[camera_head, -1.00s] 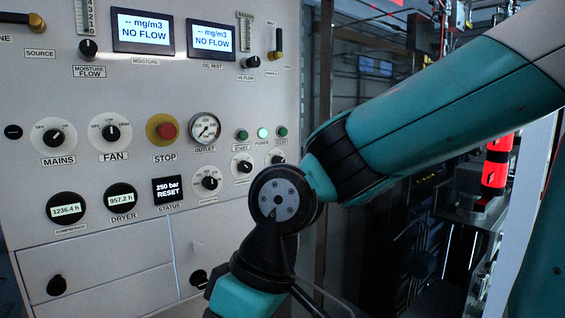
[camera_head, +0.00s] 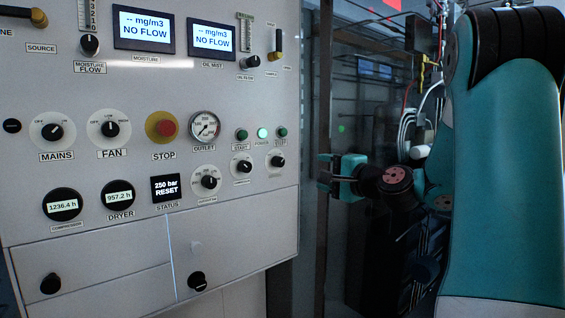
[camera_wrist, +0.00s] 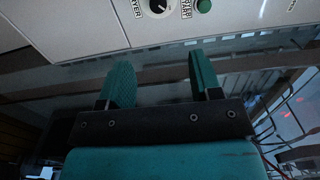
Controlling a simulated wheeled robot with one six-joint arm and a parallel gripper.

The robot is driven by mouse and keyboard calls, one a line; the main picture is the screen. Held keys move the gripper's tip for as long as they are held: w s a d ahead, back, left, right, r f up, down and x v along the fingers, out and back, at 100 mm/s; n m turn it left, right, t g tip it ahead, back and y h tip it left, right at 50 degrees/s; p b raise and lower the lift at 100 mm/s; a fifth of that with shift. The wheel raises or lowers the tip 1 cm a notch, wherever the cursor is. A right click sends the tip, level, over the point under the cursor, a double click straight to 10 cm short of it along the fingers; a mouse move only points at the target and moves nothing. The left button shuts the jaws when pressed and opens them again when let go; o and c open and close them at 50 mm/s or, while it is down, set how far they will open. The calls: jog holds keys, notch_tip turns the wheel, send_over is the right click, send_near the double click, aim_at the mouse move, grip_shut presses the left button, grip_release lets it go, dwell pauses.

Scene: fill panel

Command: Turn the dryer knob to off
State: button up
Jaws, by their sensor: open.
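The dryer knob (camera_head: 243,166) is a black knob on a white round dial, below the green START button on the panel. It also shows at the top edge of the wrist view (camera_wrist: 158,7), cut off, with the end of its DRYER label beside it. Its marked positions are too small to read. My gripper (camera_head: 324,172) is just right of the panel's right edge, apart from the knob. Its two teal fingers are open and empty in the wrist view (camera_wrist: 160,75).
The panel (camera_head: 110,85) also holds similar small knobs left (camera_head: 209,181) and right (camera_head: 276,161) of the dryer knob. A red STOP button (camera_head: 165,128) and the OUTLET gauge (camera_head: 205,127) sit further left. A dark vertical post (camera_head: 322,235) stands right of the panel.

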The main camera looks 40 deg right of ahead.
aim_at(281, 162)
jog(key=w+p, duration=0.3)
jog(key=w, duration=0.4)
jog(key=w+p, duration=0.4)
jog(key=w, duration=0.4)
jog(key=shift+w+a+r, duration=0.15)
jog(key=shift+w+f, duration=0.2)
jog(key=shift+w, duration=0.45)
jog(key=c, duration=0.9)
jog(key=shift+c, duration=0.2)
